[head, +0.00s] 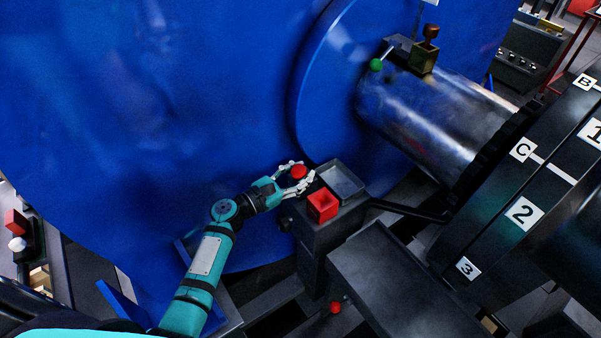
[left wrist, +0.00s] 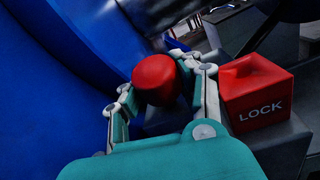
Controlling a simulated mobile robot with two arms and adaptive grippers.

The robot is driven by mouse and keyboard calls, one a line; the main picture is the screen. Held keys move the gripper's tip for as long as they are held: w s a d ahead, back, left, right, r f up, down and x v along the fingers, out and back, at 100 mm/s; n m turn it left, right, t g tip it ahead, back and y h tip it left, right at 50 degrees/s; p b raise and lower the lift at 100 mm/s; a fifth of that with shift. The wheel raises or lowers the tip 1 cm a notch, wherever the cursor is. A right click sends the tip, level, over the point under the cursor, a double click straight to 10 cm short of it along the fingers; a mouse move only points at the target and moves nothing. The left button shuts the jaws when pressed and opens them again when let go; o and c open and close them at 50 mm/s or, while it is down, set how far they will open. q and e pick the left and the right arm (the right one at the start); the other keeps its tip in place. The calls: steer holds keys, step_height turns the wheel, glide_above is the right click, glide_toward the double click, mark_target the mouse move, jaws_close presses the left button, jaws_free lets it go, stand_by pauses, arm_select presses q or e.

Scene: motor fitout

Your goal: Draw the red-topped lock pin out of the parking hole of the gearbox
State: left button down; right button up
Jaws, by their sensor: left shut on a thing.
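The lock pin's round red top (head: 299,172) is between the fingers of my left gripper (head: 297,173) in the head view. It also shows in the left wrist view (left wrist: 157,78), where the gripper (left wrist: 165,92) is shut on it from both sides. The pin's shank and the parking hole are hidden behind the fingers and the red top, so I cannot tell whether the pin sits in the hole. A dark gearbox-like housing (head: 312,238) stands just beside and below the gripper. My right gripper is not in view.
A red box marked LOCK (left wrist: 258,92) stands close right of the fingers; it shows in the head view (head: 322,205) beside a grey tray (head: 342,182). The big blue casing (head: 180,110) rises behind. A red knob (head: 335,307) is lower down. A numbered drum (head: 500,200) is at right.

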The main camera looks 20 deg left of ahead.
mark_target(300, 166)
arm_select(q)
steer(key=shift+r+p, duration=2.3)
steer(key=shift+r, duration=0.45)
